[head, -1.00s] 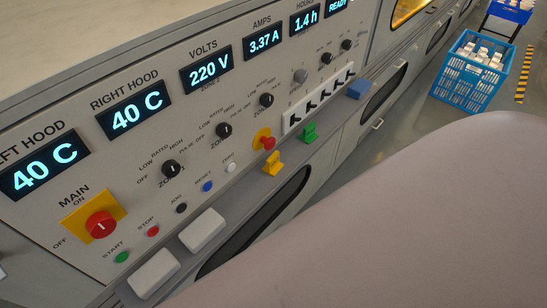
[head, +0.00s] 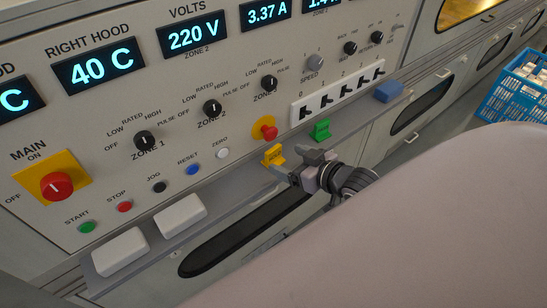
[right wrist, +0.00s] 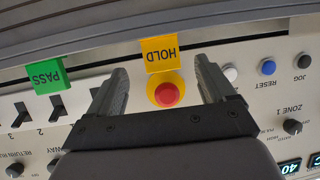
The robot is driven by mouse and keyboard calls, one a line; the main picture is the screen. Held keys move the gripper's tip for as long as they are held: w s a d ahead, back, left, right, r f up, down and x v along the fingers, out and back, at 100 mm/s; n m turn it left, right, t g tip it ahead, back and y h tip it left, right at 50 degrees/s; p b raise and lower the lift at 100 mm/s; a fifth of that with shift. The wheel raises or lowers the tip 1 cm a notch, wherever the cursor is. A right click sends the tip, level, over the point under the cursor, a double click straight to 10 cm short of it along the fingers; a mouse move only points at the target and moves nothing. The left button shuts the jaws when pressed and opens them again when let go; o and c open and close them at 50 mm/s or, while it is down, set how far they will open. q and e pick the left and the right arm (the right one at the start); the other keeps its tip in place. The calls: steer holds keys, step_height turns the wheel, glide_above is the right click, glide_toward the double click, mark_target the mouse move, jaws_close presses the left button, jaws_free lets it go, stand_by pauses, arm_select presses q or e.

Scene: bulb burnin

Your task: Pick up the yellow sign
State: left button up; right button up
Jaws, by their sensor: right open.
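The yellow sign (head: 272,154) stands on the narrow ledge of the control panel, just below the red emergency button. In the right wrist view the yellow sign (right wrist: 160,53) reads HOLD, upside down, and lies just beyond and between the fingertips. My right gripper (head: 292,165) is at the ledge, close to the sign on its right side. In the right wrist view my right gripper (right wrist: 160,75) is open, with one finger on each side of the sign and nothing held. My left gripper is in neither view.
A green PASS sign (head: 321,130) stands on the ledge right of the yellow one. The red button (head: 265,129) is directly behind. A blue block (head: 389,91) and white blocks (head: 180,216) also sit on the ledge. A blue crate (head: 515,90) stands at the far right.

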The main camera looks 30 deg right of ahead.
mark_target(275, 154)
steer(key=shift+b+x, duration=0.4)
steer(key=shift+x, duration=2.1)
steer(key=shift+a, duration=0.15)
steer(key=shift+r, duration=0.1)
steer(key=c, duration=1.1)
